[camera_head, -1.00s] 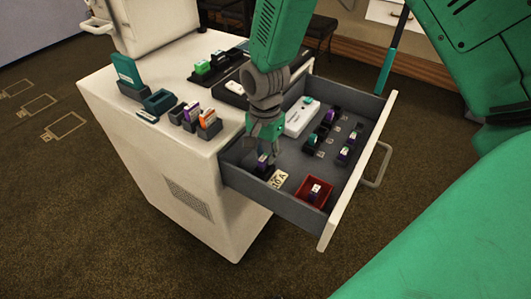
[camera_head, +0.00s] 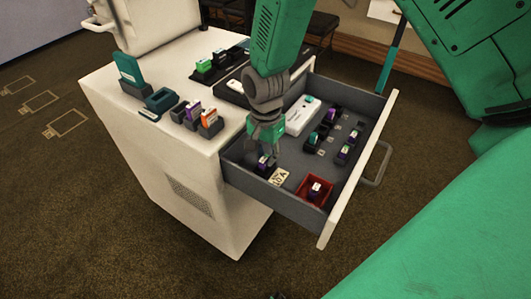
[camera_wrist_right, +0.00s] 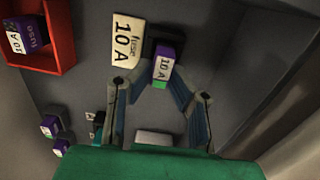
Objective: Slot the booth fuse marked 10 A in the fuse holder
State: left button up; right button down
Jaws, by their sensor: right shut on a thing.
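The 10 A fuse (camera_wrist_right: 163,66) is a small purple block with a white label and a green end. It also shows in the head view (camera_head: 264,160), low in the open drawer. My right gripper (camera_wrist_right: 160,78) points down into the drawer and is shut on this fuse. The black fuse holder (camera_wrist_right: 152,44) lies right at the fuse, partly hidden by it. I cannot tell whether the fuse is seated in it. A cream card reading "fuse 10 A" (camera_wrist_right: 126,40) lies beside the holder, and shows in the head view (camera_head: 279,179). My left gripper is not in view.
A red tray (camera_head: 304,195) with another purple fuse (camera_head: 316,188) stands near the drawer front (camera_head: 360,165). Several fuses in black holders and a white box (camera_head: 301,118) are further back. Holders with coloured pieces stand on the white cabinet top (camera_head: 135,112).

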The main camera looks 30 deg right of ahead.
jog(key=shift+f, duration=0.55)
dwell(0.4)
jog(key=c, duration=1.4)
grip_release()
notch_tip(320, 180, up, 7)
jog(key=p, duration=0.8)
jog(key=shift+r, duration=0.1)
